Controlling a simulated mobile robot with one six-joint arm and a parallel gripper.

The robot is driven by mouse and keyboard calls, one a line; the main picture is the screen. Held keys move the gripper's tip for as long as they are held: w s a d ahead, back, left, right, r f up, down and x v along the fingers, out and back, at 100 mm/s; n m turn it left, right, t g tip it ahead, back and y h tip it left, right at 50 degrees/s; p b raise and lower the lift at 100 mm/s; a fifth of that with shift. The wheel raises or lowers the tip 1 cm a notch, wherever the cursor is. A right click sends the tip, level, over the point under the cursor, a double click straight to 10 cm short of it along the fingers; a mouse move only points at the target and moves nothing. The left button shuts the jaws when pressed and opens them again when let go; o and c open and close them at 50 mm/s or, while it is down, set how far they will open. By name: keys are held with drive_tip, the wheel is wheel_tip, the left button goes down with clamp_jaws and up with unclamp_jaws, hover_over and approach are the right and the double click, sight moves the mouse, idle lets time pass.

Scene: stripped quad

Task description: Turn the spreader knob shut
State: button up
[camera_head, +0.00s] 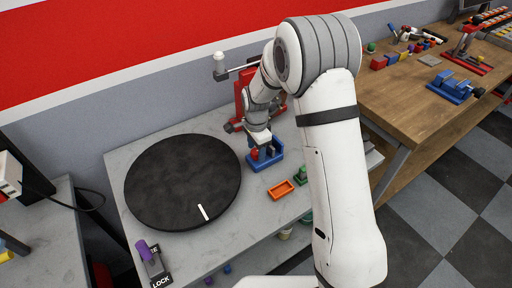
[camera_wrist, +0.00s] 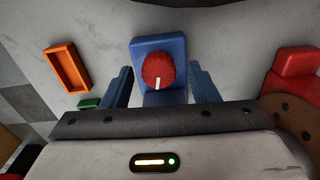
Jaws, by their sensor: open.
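A round red knob (camera_wrist: 158,70) with a white mark sits on a blue bracket (camera_wrist: 150,45), centred in the wrist view. The white mark points toward the bottom of that view. My gripper (camera_wrist: 160,72) is open, one dark blue finger on each side of the knob, with gaps showing on both sides. In the head view my gripper (camera_head: 262,147) points down over the blue bracket (camera_head: 275,160) on the grey bench. There the knob is mostly hidden by my gripper.
A black turntable disc (camera_head: 180,185) with a white stripe lies left of the bracket. An orange tray (camera_head: 281,190) and a small green block (camera_head: 300,177) are in front and right. A red stand (camera_head: 240,100) rises behind. A purple-handled lock switch (camera_head: 150,258) is at the front left.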

drive_tip(key=shift+c, duration=0.3)
drive_tip(key=c, duration=0.9)
drive_tip(key=n+b, duration=0.2)
drive_tip(key=n, duration=0.2)
drive_tip(key=shift+f+n+b, duration=0.15)
drive_tip(key=shift+n+b, duration=0.25)
drive_tip(key=n+b, duration=0.2)
drive_tip(key=n, duration=0.3)
drive_tip(key=shift+n, duration=0.3)
drive_tip(key=n+b, duration=0.1)
drive_tip(key=n, duration=0.4)
drive_tip(key=n+b, duration=0.1)
drive_tip(key=n, duration=0.4)
drive_tip(key=shift+a+n, duration=0.1)
drive_tip(key=shift+n, duration=0.2)
